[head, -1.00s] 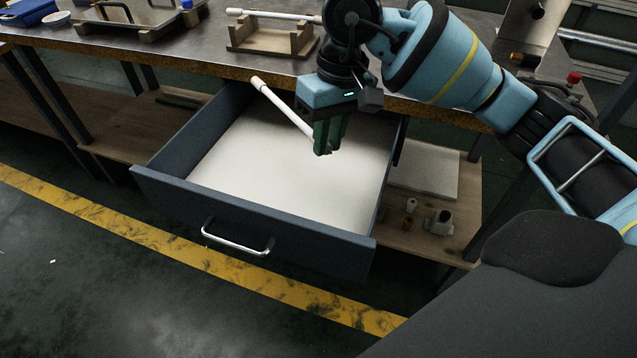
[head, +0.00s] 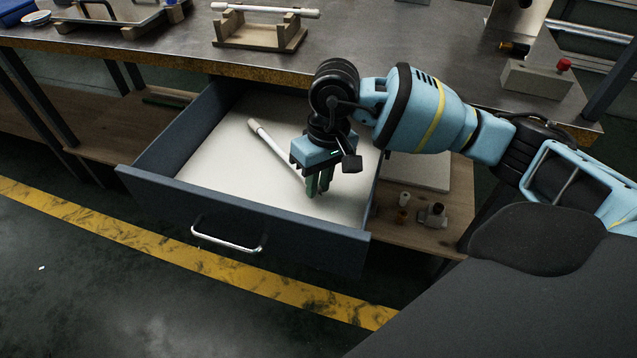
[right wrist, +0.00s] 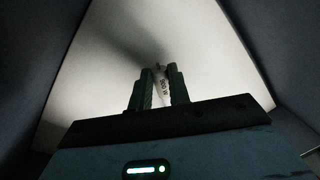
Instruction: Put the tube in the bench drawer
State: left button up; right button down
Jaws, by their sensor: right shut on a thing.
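The white tube (head: 273,149) is in the head view, tilted, with its upper left end over the white floor of the open bench drawer (head: 232,215). My right gripper (head: 318,190) points down inside the drawer's outline and is shut on the tube near its lower right end. In the right wrist view the tube (right wrist: 160,86) shows between the fingers, with small dark print on it. The drawer floor is close below. I cannot tell whether the tube touches it. My left gripper is not in view.
The bench top (head: 380,50) lies behind the drawer. A wooden rack (head: 262,36) on it holds another white tube (head: 265,9). A lower shelf (head: 428,232) with small parts is right of the drawer. The drawer's left half is free.

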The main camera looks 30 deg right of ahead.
jog(key=shift+f, duration=0.4)
jog(key=shift+f, duration=0.15)
jog(key=c, duration=1.3)
grip_release()
jog(key=r, duration=0.4)
jog(key=d+r, duration=0.1)
jog(key=r, duration=0.3)
jog(key=d+r+p, duration=0.1)
jog(key=r, duration=0.3)
jog(key=shift+r, duration=0.1)
